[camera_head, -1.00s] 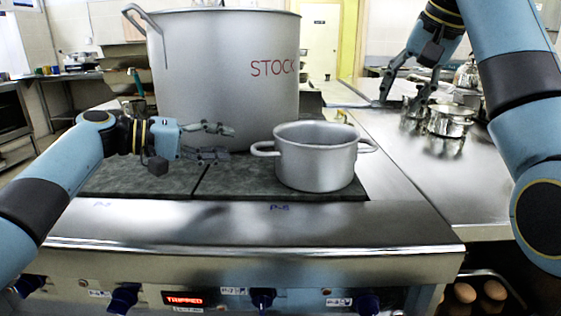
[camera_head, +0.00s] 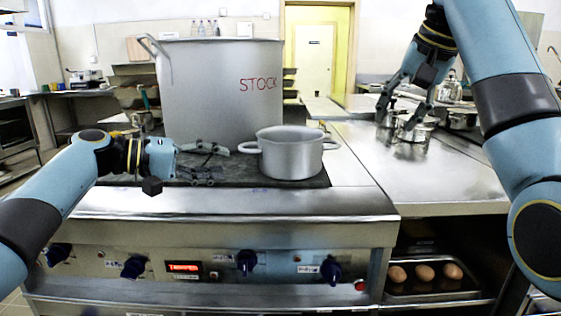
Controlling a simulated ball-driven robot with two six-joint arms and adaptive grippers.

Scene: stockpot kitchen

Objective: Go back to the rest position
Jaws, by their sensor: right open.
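My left gripper (camera_head: 212,163) is over the dark cooktop, in front of the big stockpot. Its fingers are apart with nothing between them, and they point right toward the small pot. My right gripper (camera_head: 399,113) hangs over the steel counter at the right with its fingers spread downward. It overlaps the small steel pots in the picture, and I cannot tell if it touches any. The tall grey stockpot (camera_head: 212,75), marked STOCK, stands on the cooktop. The small grey two-handled pot (camera_head: 291,157) stands upright at its front right.
The stove front (camera_head: 210,240) has blue knobs and a lit red display (camera_head: 184,267). A tray (camera_head: 436,287) with brown eggs sits on a shelf below the counter. Shiny steel pots (camera_head: 461,119) stand on the counter (camera_head: 425,170), whose front part is clear.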

